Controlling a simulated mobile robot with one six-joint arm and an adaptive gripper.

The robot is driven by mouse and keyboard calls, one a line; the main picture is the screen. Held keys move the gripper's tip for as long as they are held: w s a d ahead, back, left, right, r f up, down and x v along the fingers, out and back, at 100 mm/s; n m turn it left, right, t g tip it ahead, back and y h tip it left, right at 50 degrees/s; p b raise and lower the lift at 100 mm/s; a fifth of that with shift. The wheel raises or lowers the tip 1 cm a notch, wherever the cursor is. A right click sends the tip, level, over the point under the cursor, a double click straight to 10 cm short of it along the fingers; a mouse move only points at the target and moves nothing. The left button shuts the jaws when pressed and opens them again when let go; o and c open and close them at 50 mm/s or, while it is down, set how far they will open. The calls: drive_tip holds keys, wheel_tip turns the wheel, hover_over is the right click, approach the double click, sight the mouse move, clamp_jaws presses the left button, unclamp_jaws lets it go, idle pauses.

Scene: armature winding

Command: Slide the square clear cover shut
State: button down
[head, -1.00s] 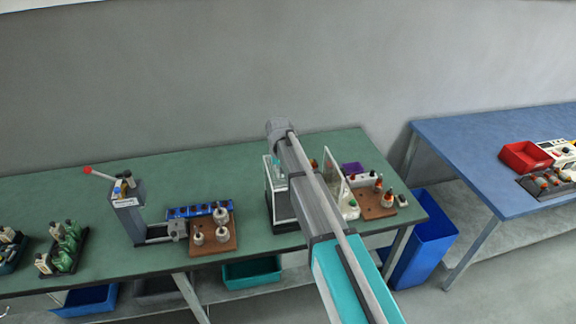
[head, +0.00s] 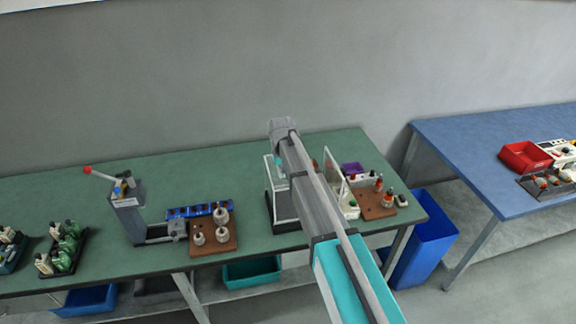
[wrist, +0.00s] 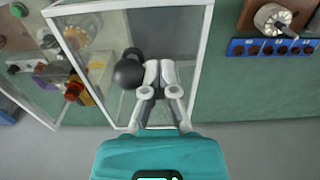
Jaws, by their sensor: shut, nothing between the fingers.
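A white-framed clear enclosure fills the middle of the wrist view; its clear pane (wrist: 190,25) seems to be the square cover, but I cannot tell which frame edges slide. A black ball knob (wrist: 130,71) stands beside my gripper (wrist: 157,70), just left of the fingertips. My fingers are closed together and empty, over the enclosure; I cannot tell whether they touch the knob or the frame. In the head view the enclosure (head: 284,205) stands on the green bench, partly behind my arm, which hides the fingertips. A second clear panel (head: 333,168) stands tilted to its right.
A brown board with metal parts (head: 217,239) and a blue socket strip (head: 185,213) lie left of the enclosure. A lever press (head: 128,215) stands farther left. Another brown board (head: 376,210) and a purple tray (head: 352,168) lie to the right. Bench space behind is clear.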

drive_tip(key=w+d+r+p, duration=0.1)
drive_tip(key=d, duration=0.4)
drive_tip(key=w+d+r+p, duration=0.2)
drive_tip(key=d, duration=0.4)
drive_tip(key=shift+r+p, duration=0.3)
idle(1.6)
drive_tip(key=shift+r, duration=0.1)
idle(0.3)
drive_tip(key=r+p, duration=0.2)
drive_tip(key=a+r+p, duration=0.1)
drive_tip(key=p, duration=0.1)
drive_tip(key=shift+s+a+r, duration=0.1)
drive_tip(key=shift+r, duration=0.3)
